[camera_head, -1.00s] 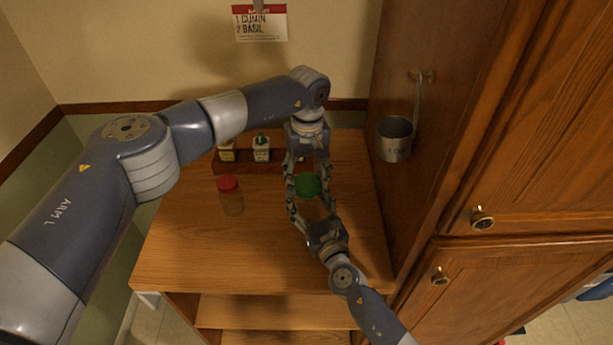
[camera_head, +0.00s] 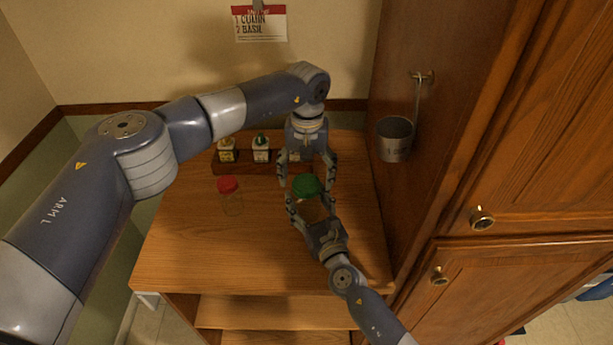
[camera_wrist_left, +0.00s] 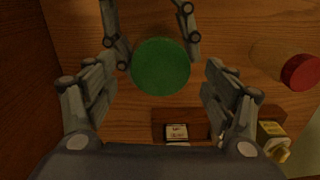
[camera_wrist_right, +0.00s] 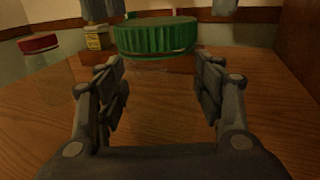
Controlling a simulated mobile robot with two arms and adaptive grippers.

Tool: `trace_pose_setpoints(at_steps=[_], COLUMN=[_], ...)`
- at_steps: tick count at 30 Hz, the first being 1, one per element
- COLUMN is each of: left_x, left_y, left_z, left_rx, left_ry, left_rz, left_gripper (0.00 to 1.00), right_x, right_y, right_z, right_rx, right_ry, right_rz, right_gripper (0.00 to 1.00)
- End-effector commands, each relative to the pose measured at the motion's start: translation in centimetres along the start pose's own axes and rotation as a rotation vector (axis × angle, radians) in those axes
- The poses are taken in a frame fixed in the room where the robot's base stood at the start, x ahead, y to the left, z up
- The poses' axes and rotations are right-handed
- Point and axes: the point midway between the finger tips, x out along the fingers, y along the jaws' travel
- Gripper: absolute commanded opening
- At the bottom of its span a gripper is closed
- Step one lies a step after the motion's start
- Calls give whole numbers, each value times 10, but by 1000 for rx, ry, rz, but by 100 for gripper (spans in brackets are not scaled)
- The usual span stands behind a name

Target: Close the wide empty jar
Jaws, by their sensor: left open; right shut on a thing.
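The wide clear jar is barely visible in the head view. In the right wrist view its glass (camera_wrist_right: 155,66) shows faintly below a green ribbed lid (camera_wrist_right: 155,37). The lid (camera_head: 306,185) sits at the top of the jar and looks roughly level; I cannot tell whether it is screwed tight. My right gripper (camera_head: 311,204) is shut on the jar from the front, below the lid. My left gripper (camera_head: 308,180) points down from above, open, its fingers spread on either side of the lid. The left wrist view shows the round lid (camera_wrist_left: 160,66) between the fingers, with gaps.
A clear jar with a red lid (camera_head: 228,184) stands to the left on the wooden counter (camera_head: 190,250). A wooden rack (camera_head: 232,169) with small bottles (camera_head: 261,150) is behind. A metal cup (camera_head: 395,140) hangs from the cabinet at right. The counter's front left is clear.

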Motion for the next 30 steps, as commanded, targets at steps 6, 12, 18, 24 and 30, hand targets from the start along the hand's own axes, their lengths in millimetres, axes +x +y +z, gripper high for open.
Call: trace_pose_setpoints(at_steps=[6, 12, 18, 24, 30], left_x=[-45, -85, -107, -111, -111], left_y=[0, 0, 0, 0, 0], left_z=[-1, -1, 0, 0, 0], left_rx=[0, 0, 0, 1, 0], left_ry=[6, 5, 2, 1, 1], left_rz=[1, 1, 0, 0, 0], left_gripper=[78, 78, 78, 78, 78], right_x=[0, 0, 0, 0, 0], right_y=[0, 0, 0, 0, 0], right_z=[-1, -1, 0, 0, 0], right_rx=[1, 1, 0, 0, 0], right_ry=[1, 1, 1, 0, 0], right_rz=[0, 0, 0, 0, -1], right_gripper=[0, 0, 0, 0, 71])
